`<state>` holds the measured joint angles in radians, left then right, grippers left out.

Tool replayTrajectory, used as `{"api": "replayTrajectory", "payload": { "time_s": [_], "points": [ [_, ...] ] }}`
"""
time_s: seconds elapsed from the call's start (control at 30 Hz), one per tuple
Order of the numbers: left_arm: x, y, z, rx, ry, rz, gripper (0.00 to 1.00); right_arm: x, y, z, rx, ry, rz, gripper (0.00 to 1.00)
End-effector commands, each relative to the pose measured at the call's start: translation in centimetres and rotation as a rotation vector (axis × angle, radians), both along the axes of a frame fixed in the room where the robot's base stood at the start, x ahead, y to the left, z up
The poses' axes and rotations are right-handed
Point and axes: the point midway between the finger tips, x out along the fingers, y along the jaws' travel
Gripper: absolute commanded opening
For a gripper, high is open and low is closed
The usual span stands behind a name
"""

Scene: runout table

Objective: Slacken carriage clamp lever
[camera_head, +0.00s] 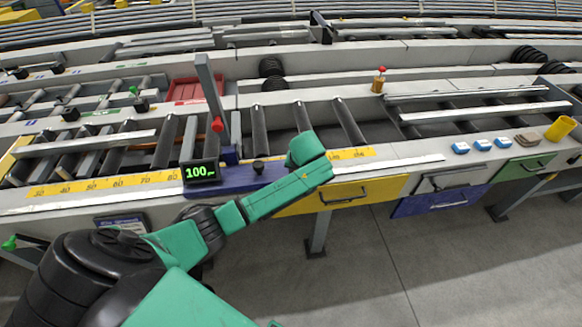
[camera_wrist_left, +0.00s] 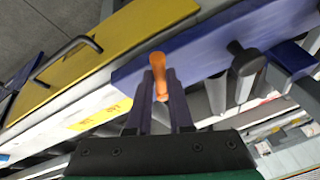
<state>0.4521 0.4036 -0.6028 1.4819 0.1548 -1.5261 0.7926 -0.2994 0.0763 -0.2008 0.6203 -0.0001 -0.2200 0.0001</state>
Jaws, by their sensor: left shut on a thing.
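The blue carriage (camera_head: 235,181) sits on the front rail, with a green-lit display (camera_head: 201,172) reading 100 at its left end and a black knob (camera_head: 258,167) on it. In the left wrist view, the orange clamp lever (camera_wrist_left: 160,72) stands at the end of the blue carriage (camera_wrist_left: 205,52), near the black knob (camera_wrist_left: 243,52). My left gripper (camera_wrist_left: 160,82) is shut on the orange lever, with one finger on each side. In the head view, my wrist hides the lever and fingers. My right gripper is not in view.
A grey upright arm with a red knob (camera_head: 217,125) stands behind the display. A yellow scale strip (camera_head: 105,183) runs along the rail. A yellow drawer (camera_head: 345,193) is below the carriage, also in the wrist view (camera_wrist_left: 120,45). Blue-white blocks (camera_head: 482,145) lie far right.

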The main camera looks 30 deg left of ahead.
Motion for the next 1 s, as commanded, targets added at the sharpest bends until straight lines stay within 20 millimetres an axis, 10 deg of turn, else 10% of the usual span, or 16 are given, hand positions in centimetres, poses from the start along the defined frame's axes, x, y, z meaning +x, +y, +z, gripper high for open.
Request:
{"api": "replayTrajectory", "payload": {
  "time_s": [0.83, 0.9, 1.0],
  "points": [
    [0.49, -0.72, 0.04, 0.000, -0.002, 0.150, 0.00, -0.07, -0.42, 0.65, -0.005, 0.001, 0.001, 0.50],
    [0.49, -0.72, 0.04, 0.000, -0.002, 0.150, 0.42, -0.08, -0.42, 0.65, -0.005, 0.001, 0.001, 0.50],
    [0.48, -0.72, 0.02, 0.000, -0.001, 0.149, 0.49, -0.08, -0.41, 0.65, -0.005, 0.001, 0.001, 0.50]
  ]
}}
